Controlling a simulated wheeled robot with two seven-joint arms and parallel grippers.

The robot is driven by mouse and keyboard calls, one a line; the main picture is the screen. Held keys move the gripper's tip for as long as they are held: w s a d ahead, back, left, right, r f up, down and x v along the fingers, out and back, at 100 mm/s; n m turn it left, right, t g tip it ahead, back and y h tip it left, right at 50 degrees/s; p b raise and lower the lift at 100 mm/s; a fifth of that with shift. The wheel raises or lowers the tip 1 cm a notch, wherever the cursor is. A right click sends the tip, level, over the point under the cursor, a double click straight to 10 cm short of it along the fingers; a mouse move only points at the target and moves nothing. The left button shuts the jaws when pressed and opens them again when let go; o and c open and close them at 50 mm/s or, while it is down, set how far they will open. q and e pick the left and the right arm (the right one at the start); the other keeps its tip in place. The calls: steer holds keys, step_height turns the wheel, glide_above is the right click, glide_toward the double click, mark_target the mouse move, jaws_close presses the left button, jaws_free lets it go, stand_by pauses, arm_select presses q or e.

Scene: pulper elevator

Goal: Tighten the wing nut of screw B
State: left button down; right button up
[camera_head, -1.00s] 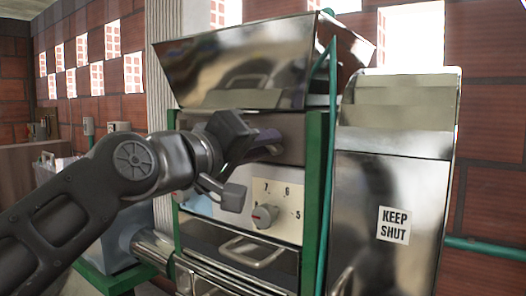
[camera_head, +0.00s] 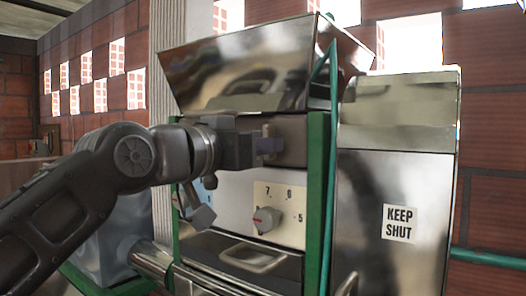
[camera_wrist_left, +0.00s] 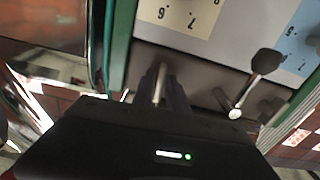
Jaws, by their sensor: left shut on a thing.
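My left gripper (camera_head: 266,146) is at the dark grey block under the steel hopper, on the front of the machine. In the left wrist view its dark fingers (camera_wrist_left: 160,92) are shut on a narrow metal piece (camera_wrist_left: 161,72) that stands out from the machine. This looks like a screw's wing nut, mostly hidden by the fingers. I cannot read a letter B beside it. My right gripper is in neither view.
A dial (camera_head: 266,219) with numbers sits below the gripper. A lever with a black knob (camera_wrist_left: 268,61) shows in the left wrist view. The hopper (camera_head: 240,70) overhangs above. A green post (camera_head: 317,190) and a steel "KEEP SHUT" cabinet (camera_head: 395,180) stand to the right.

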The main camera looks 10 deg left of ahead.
arm_select(q)
steer(key=shift+f+m, duration=0.1)
steer(key=shift+m, duration=0.3)
steer(key=c, duration=1.4)
jaws_free()
steer(key=shift+o, duration=0.2)
steer(key=b+v, duration=0.2)
steer(key=v, duration=0.5)
steer(key=shift+s+b, duration=0.35)
steer(key=shift+b, duration=0.05)
steer(key=shift+a, duration=0.1)
